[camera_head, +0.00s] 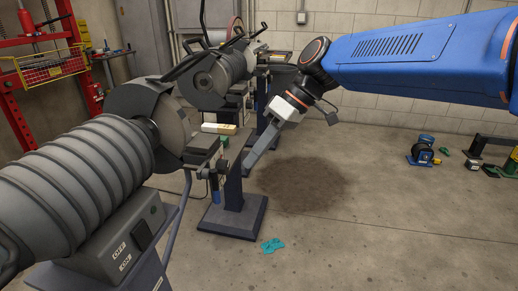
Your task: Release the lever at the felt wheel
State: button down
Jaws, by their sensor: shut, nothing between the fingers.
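A short blue-handled lever (215,188) hangs below this rest, roughly upright. I cannot tell for sure which wheel is the felt one. My gripper (252,160) reaches down and left from the blue arm, shut and empty. In the picture its tips are just right of the rest and lever. They look apart from the lever, but depth is hard to judge.
More grinders (222,70) on pedestals stand behind. A dark base plate (233,216) sits below my gripper. A teal cloth (272,245) lies on the floor beside a dark stain (305,183). A red rack (40,45) stands back left.

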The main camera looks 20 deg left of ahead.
aim_at(216, 187)
jog(key=s+a+f, duration=0.3)
jog(key=s+f, duration=0.1)
jog(key=s, duration=0.1)
jog(key=shift+s+a+f, duration=0.15)
jog(key=shift+s+a, duration=0.2)
